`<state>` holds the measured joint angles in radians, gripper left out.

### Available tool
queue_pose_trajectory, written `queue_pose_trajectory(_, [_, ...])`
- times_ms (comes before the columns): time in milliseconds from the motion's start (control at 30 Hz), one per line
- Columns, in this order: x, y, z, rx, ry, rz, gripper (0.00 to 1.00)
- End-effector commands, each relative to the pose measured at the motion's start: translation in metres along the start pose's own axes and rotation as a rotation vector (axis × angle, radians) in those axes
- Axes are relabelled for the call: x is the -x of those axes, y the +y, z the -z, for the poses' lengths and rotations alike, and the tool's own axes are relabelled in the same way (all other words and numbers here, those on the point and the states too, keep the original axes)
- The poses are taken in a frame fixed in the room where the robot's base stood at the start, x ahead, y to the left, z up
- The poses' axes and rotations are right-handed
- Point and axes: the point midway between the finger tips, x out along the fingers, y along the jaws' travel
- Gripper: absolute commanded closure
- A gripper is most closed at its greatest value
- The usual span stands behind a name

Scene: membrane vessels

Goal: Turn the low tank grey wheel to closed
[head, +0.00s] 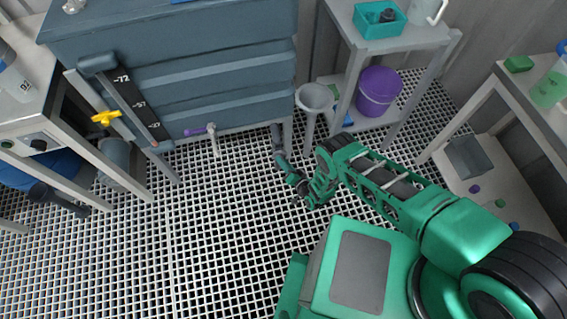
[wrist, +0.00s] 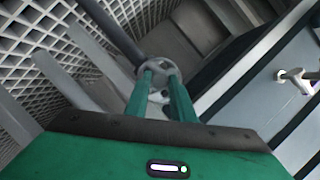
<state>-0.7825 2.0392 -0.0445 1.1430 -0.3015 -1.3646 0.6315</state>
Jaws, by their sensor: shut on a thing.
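The grey wheel (wrist: 170,67) shows in the wrist view as a small spoked ring at the end of a dark pipe. My gripper (wrist: 161,76) has its two green fingers at the wheel, shut on it, with the fingertips partly covering the rim. In the head view my gripper (head: 284,165) reaches low beside the tank's right front leg, and the wheel cannot be made out clearly there. The blue-grey tank (head: 215,100) stands above and to the left. I cannot read the wheel's open or closed position.
A tap with a purple handle (head: 196,131) sticks out under the tank, left of my gripper; it also shows in the wrist view (wrist: 296,76). A grey funnel (head: 314,97) and a shelf with a purple bucket (head: 379,92) stand at right. The grating floor (head: 220,220) is clear in front.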

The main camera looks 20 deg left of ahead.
Motion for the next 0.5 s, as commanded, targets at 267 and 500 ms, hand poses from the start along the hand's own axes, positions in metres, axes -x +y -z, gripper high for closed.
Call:
queue_pose_trajectory(267, [0.0015, 0.0038, 0.0017, -0.007, 0.001, 0.000, 1.00])
queue_pose_trajectory(500, [0.0016, 0.0042, 0.0019, -0.005, 0.001, -0.001, 0.66])
